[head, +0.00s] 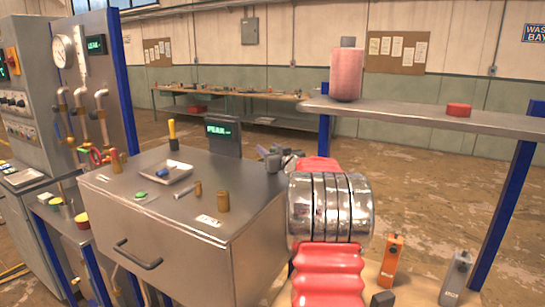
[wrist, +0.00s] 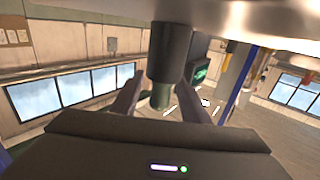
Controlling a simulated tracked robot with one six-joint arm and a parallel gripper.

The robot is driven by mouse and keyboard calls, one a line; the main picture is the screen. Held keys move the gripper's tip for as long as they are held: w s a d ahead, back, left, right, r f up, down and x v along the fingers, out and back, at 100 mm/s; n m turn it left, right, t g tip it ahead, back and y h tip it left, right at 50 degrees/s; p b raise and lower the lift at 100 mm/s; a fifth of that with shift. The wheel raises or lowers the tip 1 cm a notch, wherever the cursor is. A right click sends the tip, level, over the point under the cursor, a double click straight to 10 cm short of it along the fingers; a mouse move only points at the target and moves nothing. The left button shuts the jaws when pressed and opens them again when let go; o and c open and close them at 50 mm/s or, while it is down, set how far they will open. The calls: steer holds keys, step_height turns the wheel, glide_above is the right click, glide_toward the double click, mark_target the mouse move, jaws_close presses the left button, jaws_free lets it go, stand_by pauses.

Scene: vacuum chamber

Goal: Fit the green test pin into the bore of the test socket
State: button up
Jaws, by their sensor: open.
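My gripper (head: 272,160) shows small and partly hidden at the far right edge of the steel cabinet top. In the wrist view its jaws (wrist: 162,88) are open. A dark cylinder with a grey-green lower end (wrist: 160,98) shows between them in the picture; I cannot tell what it is or whether it touches the fingers. A small green piece (head: 140,194) lies on a flat plate on the cabinet top; I cannot tell whether it is the test pin.
A shelf (head: 420,113) on blue posts carries a pink cylinder (head: 346,75) and a red puck (head: 458,110).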

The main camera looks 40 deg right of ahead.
steer(key=shift+w+d, duration=0.15)
steer(key=shift+w, duration=0.35)
steer(key=shift+c, duration=0.6)
jaws_close()
